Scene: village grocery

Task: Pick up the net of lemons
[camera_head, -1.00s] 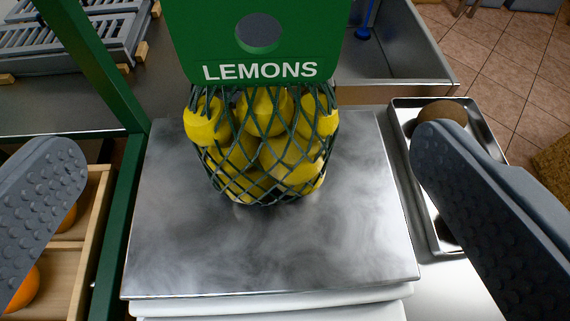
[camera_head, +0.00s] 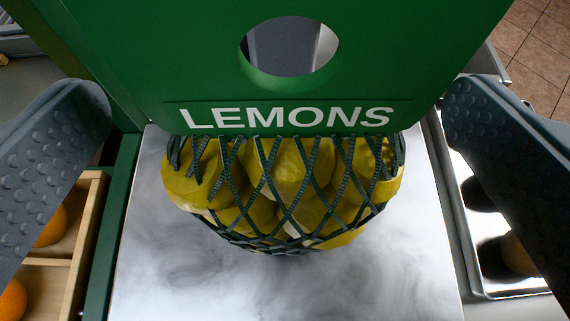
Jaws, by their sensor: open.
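The net of lemons (camera_head: 290,195) is a dark green mesh full of yellow lemons under a green header card (camera_head: 200,70). The card reads LEMONS and has a round hole through it. The net is over a shiny metal plate (camera_head: 400,285), in the middle of the view; I cannot tell whether it rests on it. My gripper (camera_head: 275,105) is open, with one grey studded finger on each side of the card and net. Neither finger appears to touch them. The underside of the net is hidden.
A wooden crate (camera_head: 85,225) with oranges (camera_head: 12,300) stands at the left, beside a green post (camera_head: 118,215). At the right is a metal tray (camera_head: 468,245) with dark round things in it. Tiled floor (camera_head: 530,60) shows at the top right.

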